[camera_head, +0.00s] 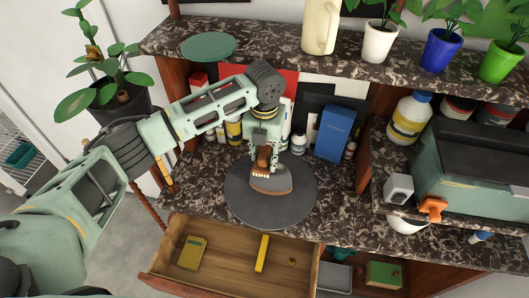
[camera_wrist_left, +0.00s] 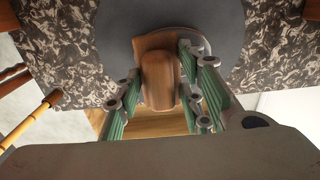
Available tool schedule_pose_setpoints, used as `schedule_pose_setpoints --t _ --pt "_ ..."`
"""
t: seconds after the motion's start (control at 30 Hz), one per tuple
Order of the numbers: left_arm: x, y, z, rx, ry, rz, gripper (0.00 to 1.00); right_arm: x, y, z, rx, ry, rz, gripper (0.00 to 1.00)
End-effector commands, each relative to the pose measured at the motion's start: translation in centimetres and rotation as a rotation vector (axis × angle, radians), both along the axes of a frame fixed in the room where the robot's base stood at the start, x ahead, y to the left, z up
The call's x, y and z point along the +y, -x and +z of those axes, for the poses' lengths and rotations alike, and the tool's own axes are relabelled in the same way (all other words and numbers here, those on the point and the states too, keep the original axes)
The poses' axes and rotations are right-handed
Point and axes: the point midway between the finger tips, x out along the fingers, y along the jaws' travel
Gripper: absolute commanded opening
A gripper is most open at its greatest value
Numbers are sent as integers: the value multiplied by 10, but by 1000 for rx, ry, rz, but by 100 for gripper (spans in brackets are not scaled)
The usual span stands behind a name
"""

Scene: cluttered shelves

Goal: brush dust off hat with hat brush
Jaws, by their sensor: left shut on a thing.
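A dark grey wide-brimmed hat (camera_head: 240,206) lies on the marbled counter, its low crown showing brown at the middle. My left gripper (camera_head: 263,147) reaches down over the crown from behind it. It is shut on a brown wooden hat brush (camera_head: 261,161), whose pale bristle edge faces the crown. Whether the bristles touch the hat I cannot tell. In the left wrist view, the brush (camera_wrist_left: 158,78) sits between the green-padded fingers, with the hat brim (camera_wrist_left: 225,22) behind it. My right gripper is not in view.
An open wooden drawer (camera_head: 222,262) below the counter holds a yellow calculator-like item (camera_head: 192,252) and a yellow bar (camera_head: 261,253). Bottles and a blue box (camera_head: 335,132) stand behind the hat. A shelf with potted plants runs above. A green toolbox-like case (camera_head: 470,170) stands right.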

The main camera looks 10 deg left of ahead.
Motion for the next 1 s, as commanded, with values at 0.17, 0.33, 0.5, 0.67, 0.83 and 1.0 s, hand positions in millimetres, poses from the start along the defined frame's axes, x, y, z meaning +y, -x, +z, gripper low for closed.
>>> schedule_pose_setpoints --t 0.17,0.33,0.5,0.67,0.83,1.0 --pt "0 0 -3 0 0 0 6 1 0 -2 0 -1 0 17" --pt "0 0 -6 0 0 0 6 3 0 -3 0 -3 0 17" --pt "0 0 -8 0 0 0 6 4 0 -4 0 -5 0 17" --pt "0 0 -9 -1 0 -1 6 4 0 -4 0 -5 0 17" --pt "-7 0 -8 0 1 -2 6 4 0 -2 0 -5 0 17" --pt "-19 0 -7 0 1 -2 6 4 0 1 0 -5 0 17"
